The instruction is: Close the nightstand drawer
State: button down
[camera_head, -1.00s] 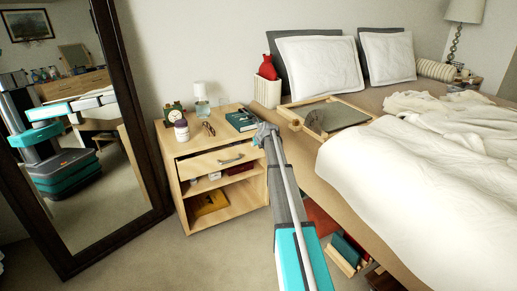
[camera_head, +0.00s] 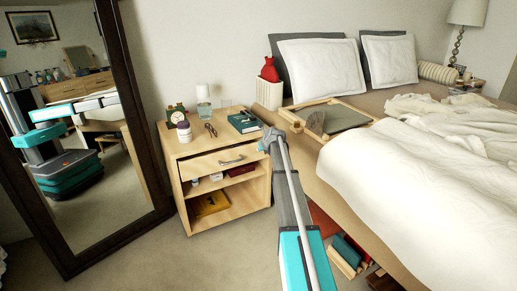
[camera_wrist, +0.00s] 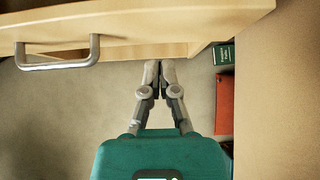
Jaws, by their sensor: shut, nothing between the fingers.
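The wooden nightstand (camera_head: 185,207) stands between the mirror and the bed. Its top drawer (camera_head: 203,168) has a curved metal handle (camera_head: 231,161). In the wrist view the drawer front (camera_wrist: 135,32) crosses the top, with the handle (camera_wrist: 66,57) at left. My gripper (camera_wrist: 160,66) is shut and empty, close to the front's lower edge, right of the handle. In the head view my gripper (camera_head: 270,138) is at the nightstand's right front corner; contact is unclear.
The bed (camera_head: 400,190) with a tray (camera_head: 300,115) is close on the right. The mirror (camera_head: 140,130) stands left. Floor in front is clear.

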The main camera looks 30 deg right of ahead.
jog(key=p+v, duration=0.7)
jog(key=v, duration=0.3)
jog(key=shift+a, duration=0.1)
jog(key=c, duration=1)
grip_release()
jog(key=shift+c, duration=0.2)
jog(key=o, duration=0.4)
jog(key=shift+a+f+n+b, duration=0.3)
jog(key=shift+b, duration=0.2)
jog(key=shift+c, duration=0.2)
jog(key=s+a+f+n+t+b, duration=0.4)
jog(key=a+f+n+t+b, duration=0.2)
jog(key=a+n+b, duration=0.6)
jog(key=shift+f+n+t+b, duration=0.3)
jog(key=shift+f+n+b, duration=0.95)
jog(key=shift+n+b, duration=1.5)
jog(key=shift+a, duration=0.1)
